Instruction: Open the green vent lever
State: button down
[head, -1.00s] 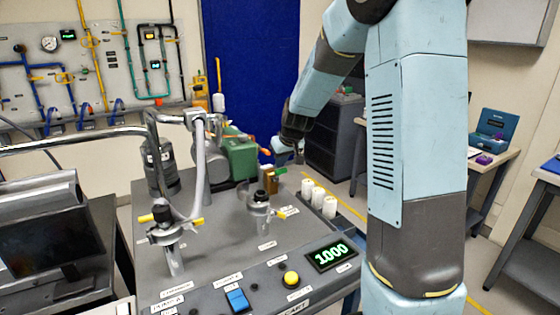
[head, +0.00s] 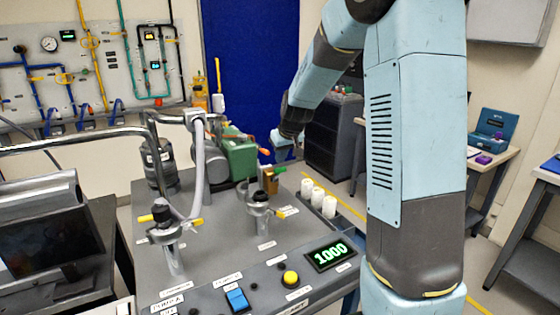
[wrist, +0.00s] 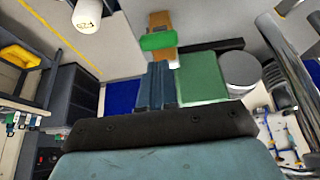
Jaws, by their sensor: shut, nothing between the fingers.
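The green vent lever (wrist: 158,41) lies across a brass valve body (wrist: 162,22) in the wrist view. In the head view the brass valve (head: 271,181) stands on the grey cart top behind the front fittings, with a bit of green at its upper right. My gripper (wrist: 158,66) is shut and empty. In the wrist view its fingertips point at the lever and appear just short of it; I cannot tell whether they touch. In the head view my wrist hangs just behind and above the valve, and the fingers are hard to make out.
A green pump (head: 239,158) stands left of the valve, and white cylinders (head: 317,197) stand to its right. Clamped fittings (head: 260,212) and a grey hose (head: 198,170) crowd the front left. The cart's display (head: 331,255) reads 1000.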

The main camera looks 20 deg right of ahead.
jog(key=shift+w+a+r, duration=0.1)
jog(key=shift+w+r, duration=0.05)
jog(key=shift+r, duration=0.4)
jog(key=shift+w+r, duration=0.1)
jog(key=shift+r, duration=0.45)
jog(key=s+r+m, duration=0.1)
jog(key=s+r, duration=0.5)
jog(key=s, duration=0.5)
jog(key=s+r, duration=0.7)
jog(key=s, duration=0.4)
jog(key=s+f+m+h, duration=0.1)
jog(key=s+f, duration=0.1)
jog(key=s, duration=1.4)
jog(key=shift+f+m, duration=0.2)
jog(key=shift+m, duration=0.1)
